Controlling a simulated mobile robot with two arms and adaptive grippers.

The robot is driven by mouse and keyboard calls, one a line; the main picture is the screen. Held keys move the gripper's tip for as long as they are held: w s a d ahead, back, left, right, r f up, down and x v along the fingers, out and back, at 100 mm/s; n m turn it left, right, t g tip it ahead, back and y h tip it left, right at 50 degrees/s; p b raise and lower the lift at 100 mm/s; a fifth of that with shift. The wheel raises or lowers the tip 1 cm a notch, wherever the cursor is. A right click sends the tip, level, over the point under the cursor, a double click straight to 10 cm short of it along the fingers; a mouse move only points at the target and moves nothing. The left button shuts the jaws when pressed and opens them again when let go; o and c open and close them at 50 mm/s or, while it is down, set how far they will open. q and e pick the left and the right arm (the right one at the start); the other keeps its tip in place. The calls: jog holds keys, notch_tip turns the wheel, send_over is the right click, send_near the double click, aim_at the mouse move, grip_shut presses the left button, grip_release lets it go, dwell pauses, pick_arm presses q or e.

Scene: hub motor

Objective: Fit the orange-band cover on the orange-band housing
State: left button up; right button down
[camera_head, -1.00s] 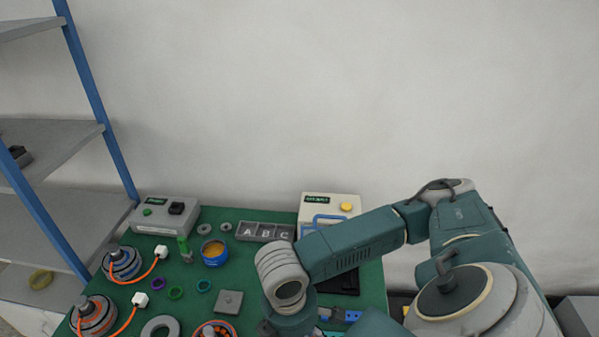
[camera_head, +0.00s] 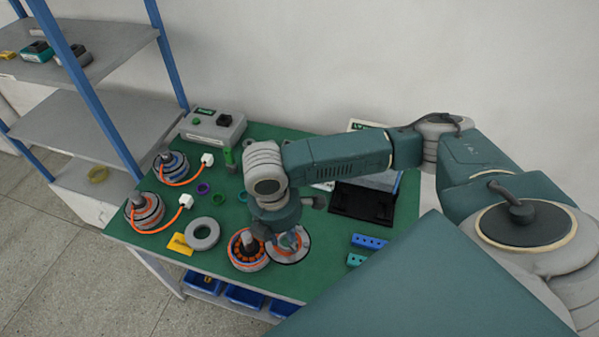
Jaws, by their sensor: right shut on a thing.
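The orange-band housing (camera_head: 246,262) stands at the front of the green table, with orange blocks around a dark upright shaft inside it. My right gripper (camera_head: 286,241) is just right of the housing, pointing down. It is shut on a round grey piece with an orange edge, which looks like the orange-band cover (camera_head: 291,249). The piece is partly hidden by the fingers and sits low over a pale round spot on the table. I cannot tell whether it touches the table. My left gripper is not in view.
Two cabled motor parts, one blue-banded (camera_head: 172,172) and one orange-banded (camera_head: 146,214), stand at the left. A grey ring (camera_head: 202,236) and a yellow card (camera_head: 180,245) lie left of the housing. Blue (camera_head: 368,242) and teal blocks lie right. A shelf rack stands behind left.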

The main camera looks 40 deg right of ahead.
aim_at(246, 236)
jog(key=w+a, duration=0.1)
jog(key=w+n, duration=0.1)
jog(key=w, duration=0.1)
jog(key=w+a+n, duration=0.1)
jog(key=shift+w+a, duration=0.3)
jog(key=w+a+f+n+b, duration=0.1)
jog(key=w+b, duration=0.1)
jog(key=w+a+f+n+b, duration=0.1)
jog(key=w+n+b, duration=0.1)
jog(key=b, duration=0.1)
jog(key=w+a+f+n+b, duration=0.1)
jog(key=w+b, duration=0.1)
jog(key=shift+w+a+f+t, duration=0.15)
jog(key=shift+w+a+t, duration=0.25)
jog(key=shift+f+b, duration=0.45)
jog(key=shift+f, duration=0.55)
jog(key=shift+f, duration=0.2)
jog(key=shift+f, duration=1.35)
jog(key=shift+f, duration=0.15)
jog(key=shift+f+b, duration=0.45)
jog(key=shift+f, duration=0.55)
